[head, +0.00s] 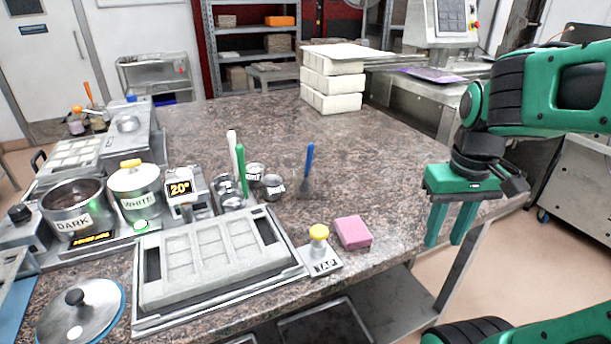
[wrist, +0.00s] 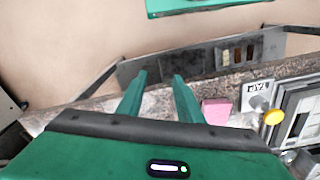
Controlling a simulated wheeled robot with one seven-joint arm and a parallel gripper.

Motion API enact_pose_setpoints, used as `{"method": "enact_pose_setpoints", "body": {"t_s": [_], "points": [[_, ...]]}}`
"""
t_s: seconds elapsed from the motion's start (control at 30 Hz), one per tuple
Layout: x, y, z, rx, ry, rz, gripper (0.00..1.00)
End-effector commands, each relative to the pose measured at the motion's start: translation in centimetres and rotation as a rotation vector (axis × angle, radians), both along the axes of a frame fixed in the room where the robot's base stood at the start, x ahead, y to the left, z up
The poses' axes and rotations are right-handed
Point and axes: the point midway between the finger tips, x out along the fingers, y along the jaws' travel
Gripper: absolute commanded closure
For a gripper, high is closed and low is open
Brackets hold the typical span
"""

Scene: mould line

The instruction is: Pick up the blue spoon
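The blue spoon (head: 309,162) shows in the head view at the middle of the speckled worktop. Its blue handle points up, and its lower end meets a small greyish part whose shape I cannot make out. I do not see it in the wrist view. My gripper (head: 445,243) is at the right end of the worktop, pointing down, well to the right of the spoon. Its two green fingers are apart with nothing between them. They also show apart in the wrist view (wrist: 159,77).
Metal cups with a white-handled and a green-handled tool (head: 242,170) stand left of the spoon. In front are a grey mould (head: 215,285), a yellow-knobbed stamp (head: 319,233) and a pink block (head: 353,232). White blocks (head: 332,103) are stacked behind. The worktop right of the spoon is clear.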

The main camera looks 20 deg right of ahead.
Motion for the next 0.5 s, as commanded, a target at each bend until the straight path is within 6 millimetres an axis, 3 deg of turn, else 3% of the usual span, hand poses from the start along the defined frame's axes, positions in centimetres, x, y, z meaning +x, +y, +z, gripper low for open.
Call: {"method": "enact_pose_setpoints", "body": {"t_s": [0.03, 0.23, 0.4, 0.5], "points": [[2.5, 0.4, 1.2, -0.021, -0.011, 0.13, 0.67], [12.2, 3.8, 6.2, -0.11, -0.058, 0.735, 0.67], [19.7, 9.1, 9.8, -0.182, -0.098, 1.248, 0.67], [22.9, 12.2, 11.5, -0.221, -0.121, 1.498, 0.67]]}}
